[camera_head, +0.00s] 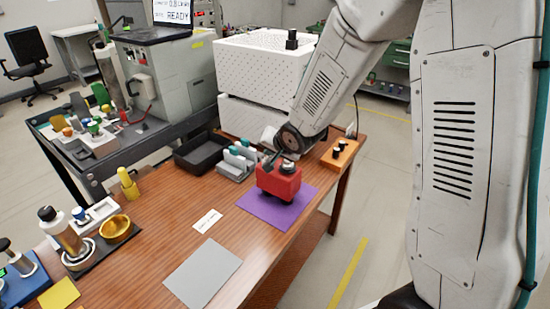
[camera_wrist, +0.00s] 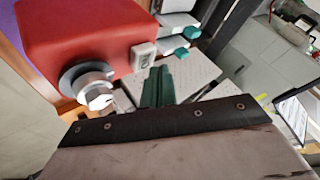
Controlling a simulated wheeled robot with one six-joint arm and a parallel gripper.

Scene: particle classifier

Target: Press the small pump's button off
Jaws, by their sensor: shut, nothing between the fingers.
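The small red pump (camera_head: 279,182) sits on a purple mat (camera_head: 255,207) on the wooden table. In the wrist view the pump (camera_wrist: 75,38) fills the upper left, with a round metal fitting (camera_wrist: 90,84) on one face. A small pale button block (camera_wrist: 143,56) with dark markings is at the pump's edge. My gripper (camera_wrist: 157,84) is shut and empty, its dark green fingers close together just beside the button block. I cannot tell whether they touch it. In the head view my gripper (camera_head: 268,158) is at the pump's far side, partly hidden.
A grey rack with teal-capped items (camera_head: 237,161) and a black tray (camera_head: 200,152) stand behind the pump. A white perforated box (camera_head: 262,70) is at the back. An orange block with black knobs (camera_head: 340,153) is to the right. A grey mat (camera_head: 203,272) lies in front.

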